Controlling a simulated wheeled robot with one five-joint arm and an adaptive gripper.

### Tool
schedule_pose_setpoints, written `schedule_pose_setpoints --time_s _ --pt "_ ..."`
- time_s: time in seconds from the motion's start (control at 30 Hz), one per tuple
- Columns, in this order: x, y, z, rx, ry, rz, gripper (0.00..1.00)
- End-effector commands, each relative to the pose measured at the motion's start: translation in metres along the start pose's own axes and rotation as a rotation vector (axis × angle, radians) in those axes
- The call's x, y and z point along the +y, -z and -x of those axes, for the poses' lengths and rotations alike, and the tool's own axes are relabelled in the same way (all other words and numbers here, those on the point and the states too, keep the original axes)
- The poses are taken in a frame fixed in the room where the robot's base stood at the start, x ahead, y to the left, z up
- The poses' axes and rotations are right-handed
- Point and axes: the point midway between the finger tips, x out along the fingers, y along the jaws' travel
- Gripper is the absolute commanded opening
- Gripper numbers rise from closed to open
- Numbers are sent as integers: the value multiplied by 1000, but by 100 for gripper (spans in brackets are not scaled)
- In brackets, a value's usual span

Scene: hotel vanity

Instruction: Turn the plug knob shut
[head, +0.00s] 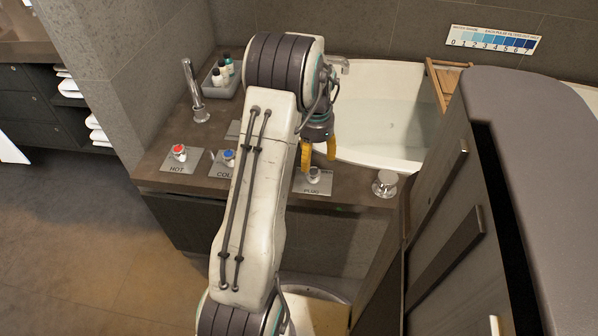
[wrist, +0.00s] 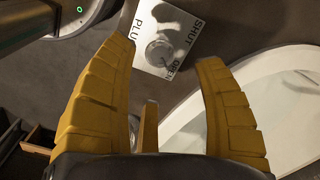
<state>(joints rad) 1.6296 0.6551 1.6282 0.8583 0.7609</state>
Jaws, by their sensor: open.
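The plug knob (head: 314,174) is a small metal knob on a square plate marked PLUG, on the brown counter in front of the tub. The wrist view shows the same plug knob (wrist: 160,51) on its pale plate, with SHUT and OPEN lettering beside it. My gripper (head: 318,158) has yellow fingers and is above the knob in the head view. In the wrist view my gripper (wrist: 165,60) is open and empty, with the knob beyond the fingertips and between them. I see no contact. The knob's exact pointer direction is unclear.
The red HOT knob (head: 179,152) and blue COLD knob (head: 228,157) sit to the left. A round metal knob (head: 384,183) stands to the right, near a dark cabinet (head: 440,215). The white tub (head: 385,110) lies behind; a faucet (head: 194,88) and bottle tray (head: 222,78) stand back left.

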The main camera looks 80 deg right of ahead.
Motion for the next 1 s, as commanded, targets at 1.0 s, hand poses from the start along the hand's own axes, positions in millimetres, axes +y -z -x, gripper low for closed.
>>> schedule_pose_setpoints --time_s 1.0 --pt "0 0 -69 0 0 -1 63"
